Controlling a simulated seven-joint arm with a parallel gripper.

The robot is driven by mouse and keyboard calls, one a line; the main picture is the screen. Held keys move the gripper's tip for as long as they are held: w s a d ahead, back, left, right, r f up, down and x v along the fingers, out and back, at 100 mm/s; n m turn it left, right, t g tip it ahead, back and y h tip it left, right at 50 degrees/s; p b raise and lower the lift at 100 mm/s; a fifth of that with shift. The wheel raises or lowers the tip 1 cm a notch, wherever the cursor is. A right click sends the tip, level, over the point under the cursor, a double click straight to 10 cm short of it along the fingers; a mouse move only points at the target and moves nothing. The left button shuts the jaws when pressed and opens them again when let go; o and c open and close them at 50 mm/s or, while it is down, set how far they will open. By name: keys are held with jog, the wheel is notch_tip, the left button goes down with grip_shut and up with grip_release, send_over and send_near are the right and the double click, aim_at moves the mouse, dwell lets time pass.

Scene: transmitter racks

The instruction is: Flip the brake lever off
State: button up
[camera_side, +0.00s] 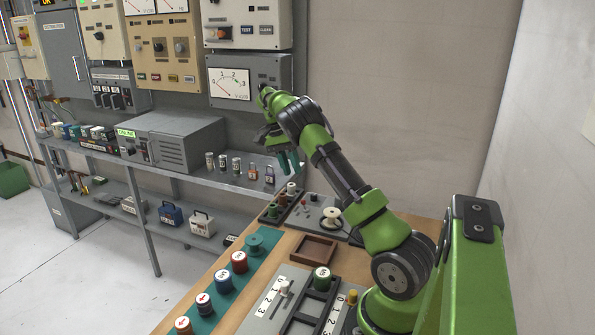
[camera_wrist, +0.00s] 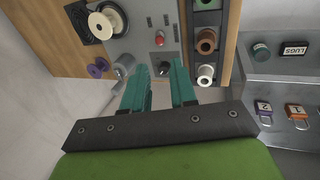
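My gripper (camera_side: 288,165) hangs above the back of the wooden bench, its teal fingers pointing down. In the wrist view the two fingers of my gripper (camera_wrist: 160,66) are apart with nothing between them. Beyond the fingertips is a grey panel (camera_wrist: 148,18) with a red knob (camera_wrist: 160,38) and a small dark knob or lever (camera_wrist: 160,68). In the side view this grey panel (camera_side: 318,204) lies below my gripper, clear of it. No label reading brake is legible. The front panel has a lever with a pale knob (camera_side: 285,288) and one with a yellow knob (camera_side: 352,297).
A cream spool (camera_side: 331,217) stands beside the back panel. A tray of small spools (camera_side: 279,208) is left of it. An empty brown tray (camera_side: 313,250) sits nearer. Several coloured spools stand on a green mat (camera_side: 256,262). A grey shelf (camera_side: 230,178) with padlocks is behind.

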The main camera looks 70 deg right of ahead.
jog(key=shift+v, duration=2.6)
jog(key=s+a+r+n+t, duration=0.2)
jog(key=a+n+t, duration=0.25)
jog(key=a, duration=0.85)
jog(key=s+a+r+n+t, duration=0.25)
jog(key=a+n, duration=0.25)
jog(key=a, duration=0.7)
jog(key=s+a+r+n+t+y, duration=0.1)
jog(key=s+a+n+t, duration=0.3)
jog(key=s+a, duration=0.5)
jog(key=a+y, duration=0.1)
jog(key=a, duration=0.3)
jog(key=shift+s+a+r, duration=0.25)
jog(key=shift+s+a, duration=0.1)
jog(key=shift+a, duration=0.05)
jog(key=shift+o, duration=0.3)
jog(key=shift+n, duration=0.25)
